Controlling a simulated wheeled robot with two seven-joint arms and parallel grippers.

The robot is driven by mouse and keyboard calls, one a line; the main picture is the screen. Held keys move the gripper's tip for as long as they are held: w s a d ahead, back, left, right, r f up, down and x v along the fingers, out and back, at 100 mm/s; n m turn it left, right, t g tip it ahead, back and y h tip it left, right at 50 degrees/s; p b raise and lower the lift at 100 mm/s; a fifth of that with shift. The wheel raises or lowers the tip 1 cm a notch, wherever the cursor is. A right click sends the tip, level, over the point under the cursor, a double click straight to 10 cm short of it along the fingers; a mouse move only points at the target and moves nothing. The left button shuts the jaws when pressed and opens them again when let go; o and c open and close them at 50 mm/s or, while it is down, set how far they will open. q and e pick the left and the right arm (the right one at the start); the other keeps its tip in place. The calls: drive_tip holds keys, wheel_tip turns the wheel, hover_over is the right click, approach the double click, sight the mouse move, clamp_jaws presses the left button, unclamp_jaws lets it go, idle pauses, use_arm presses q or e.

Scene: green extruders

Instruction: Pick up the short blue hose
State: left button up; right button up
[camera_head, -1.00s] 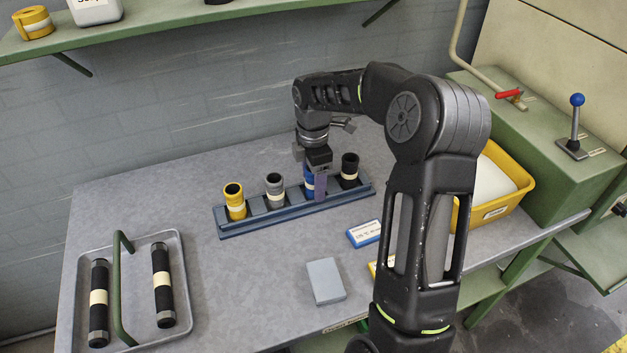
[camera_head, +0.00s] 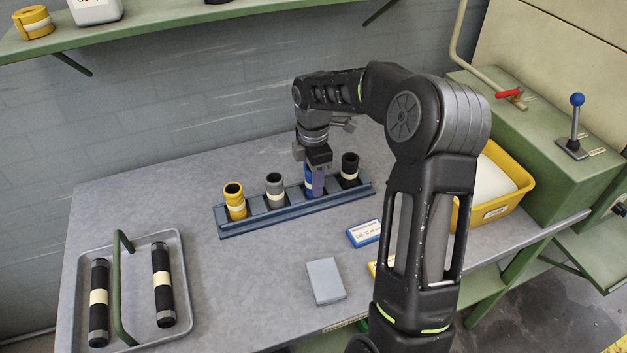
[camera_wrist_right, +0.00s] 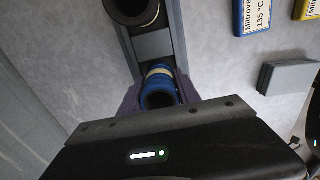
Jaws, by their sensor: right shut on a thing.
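The short blue hose (camera_head: 309,184) stands upright in the blue rack (camera_head: 258,228), between the grey hose (camera_head: 275,190) and a black hose (camera_head: 349,171). It has a pale band. My right gripper (camera_head: 316,182) points down over it and is shut on it, with a purple finger in front. In the right wrist view the blue hose (camera_wrist_right: 160,90) lies between the two purple fingers of my right gripper (camera_wrist_right: 158,95). A yellow hose (camera_head: 234,201) stands at the rack's left end. My left gripper is not in view.
A grey tray (camera_head: 182,262) with a green handle and two long black hoses is at the left. A grey block (camera_head: 325,281), a blue box (camera_head: 364,233) and a yellow bin (camera_head: 522,197) lie to the right. Clear table lies between tray and rack.

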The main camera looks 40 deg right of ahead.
clamp_jaws()
drive_tip(key=shift+r, duration=0.1)
wheel_tip(320, 180, up, 10)
drive_tip(key=shift+b, duration=0.45)
idle(0.4)
